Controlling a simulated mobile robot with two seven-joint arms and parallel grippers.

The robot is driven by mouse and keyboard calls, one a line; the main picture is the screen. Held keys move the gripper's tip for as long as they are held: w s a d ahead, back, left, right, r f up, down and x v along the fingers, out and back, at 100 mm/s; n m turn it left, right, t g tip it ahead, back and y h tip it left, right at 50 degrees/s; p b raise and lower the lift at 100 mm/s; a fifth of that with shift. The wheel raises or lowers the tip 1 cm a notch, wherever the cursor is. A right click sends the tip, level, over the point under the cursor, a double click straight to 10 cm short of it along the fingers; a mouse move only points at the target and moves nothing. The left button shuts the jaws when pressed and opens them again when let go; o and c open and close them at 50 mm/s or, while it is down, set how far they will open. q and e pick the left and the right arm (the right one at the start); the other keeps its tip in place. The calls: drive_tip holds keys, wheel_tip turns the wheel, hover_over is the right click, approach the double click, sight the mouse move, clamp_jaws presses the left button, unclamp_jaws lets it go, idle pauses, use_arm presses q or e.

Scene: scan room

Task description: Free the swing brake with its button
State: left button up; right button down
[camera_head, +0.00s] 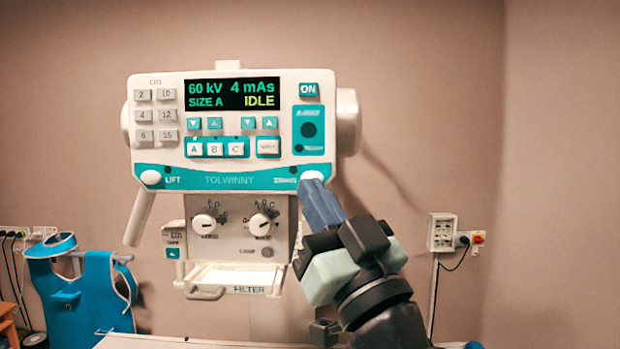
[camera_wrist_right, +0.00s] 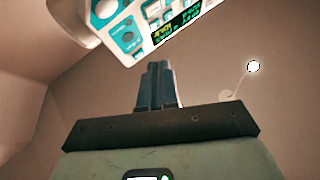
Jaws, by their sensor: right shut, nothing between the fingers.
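The X-ray control panel (camera_head: 230,125) faces me on the column head, with a white round button at each end of its teal lower strip. The left button (camera_head: 150,177) is beside the word LIFT. The right button (camera_head: 312,176) is beside a label too blurred to read. My right gripper (camera_head: 312,186) is shut and empty, its blue fingertips overlapping the lower edge of the right button. I cannot tell whether they touch it. In the right wrist view the shut fingers (camera_wrist_right: 158,68) point up towards the panel (camera_wrist_right: 150,22). My left gripper is not in view.
The display (camera_head: 232,94) reads 60 kV, 4 mAs, SIZE A, IDLE. Below the panel are a collimator with two knobs (camera_head: 232,222) and a filter tray (camera_head: 240,276). A handle (camera_head: 139,218) slants down at the left. A blue apron (camera_head: 85,290) hangs at the left wall.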

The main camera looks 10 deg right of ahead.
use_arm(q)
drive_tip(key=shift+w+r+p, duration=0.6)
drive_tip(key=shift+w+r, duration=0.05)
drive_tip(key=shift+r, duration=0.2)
use_arm(e)
drive_tip(key=w+d, duration=0.2)
drive_tip(key=w, duration=0.6)
drive_tip(key=shift+w+d, duration=0.25)
drive_tip(key=shift+w, duration=0.05)
drive_tip(key=shift+w, duration=0.15)
idle(1.1)
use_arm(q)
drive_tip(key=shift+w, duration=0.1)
use_arm(e)
drive_tip(key=shift+w+d, duration=0.1)
drive_tip(key=shift+w, duration=0.2)
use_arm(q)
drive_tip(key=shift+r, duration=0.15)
use_arm(e)
drive_tip(key=shift+w+d, duration=0.1)
drive_tip(key=shift+w, duration=0.25)
idle(0.4)
drive_tip(key=shift+s, duration=0.15)
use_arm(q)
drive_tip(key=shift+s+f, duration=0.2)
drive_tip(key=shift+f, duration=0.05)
use_arm(e)
drive_tip(key=shift+s+a, duration=0.25)
drive_tip(key=shift+s, duration=0.45)
